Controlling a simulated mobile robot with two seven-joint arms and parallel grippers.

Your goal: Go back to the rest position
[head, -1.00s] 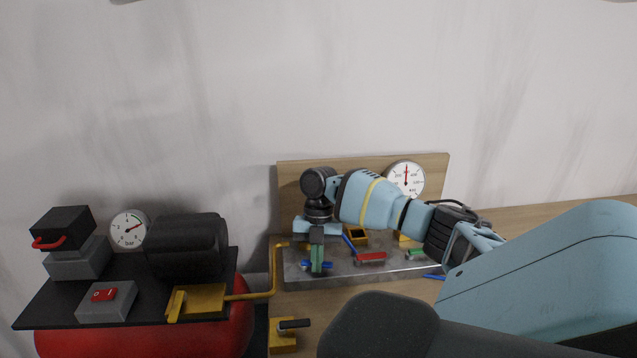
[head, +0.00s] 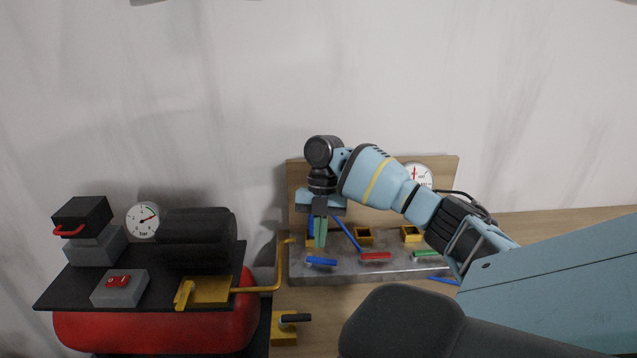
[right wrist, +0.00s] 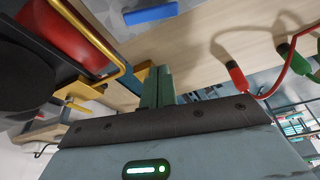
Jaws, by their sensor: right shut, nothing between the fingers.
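My right gripper (head: 320,232) points down above the grey metal manifold plate (head: 345,270), near the blue valve handle (head: 320,261). Its green fingers are shut with nothing between them. The fingers also show in the right wrist view (right wrist: 157,88), with the blue handle (right wrist: 150,14) apart from them. A red handle (head: 376,256) and a green handle (head: 425,253) sit to the right on the same plate. My left gripper is not in view.
A red compressor tank (head: 160,333) with a black top, gauge (head: 143,219) and red switch (head: 119,281) stands at left. A yellow pipe (head: 280,265) runs to the plate. A wooden backboard (head: 297,185) carries another gauge (head: 417,175). A red-tipped hose (right wrist: 238,78) shows in the wrist view.

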